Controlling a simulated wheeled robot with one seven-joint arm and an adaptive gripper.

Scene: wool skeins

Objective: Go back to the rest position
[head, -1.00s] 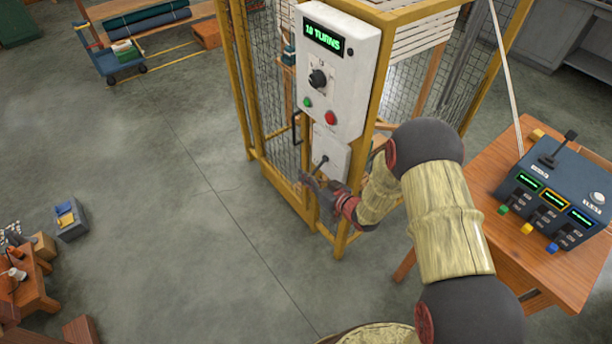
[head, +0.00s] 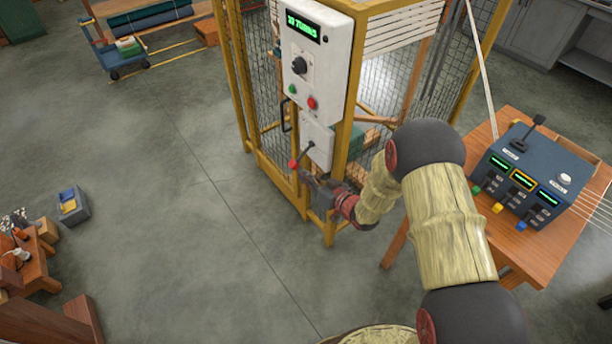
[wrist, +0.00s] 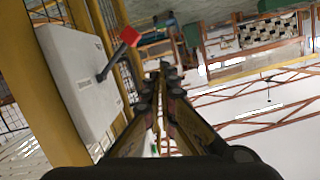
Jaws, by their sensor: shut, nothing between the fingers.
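My gripper (head: 308,180) is shut and empty, held low in front of the yellow-framed mesh cage. It is just below and right of the red knob (head: 293,164) of a lever on a small white box (head: 319,146). In the wrist view my closed fingers (wrist: 160,80) point away from the camera, with the red knob (wrist: 129,37) and lever to their left. A gap shows between fingers and knob there. My arm is stretched forward and bent, away from the table on the right.
A white control panel (head: 330,60) with a green display is on the cage post (head: 356,138). A wooden table (head: 470,232) with a dark console (head: 530,165) stands at right. A blue cart (head: 115,56) is far left; a grey box (head: 70,206) lies on the floor. The left floor is mostly clear.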

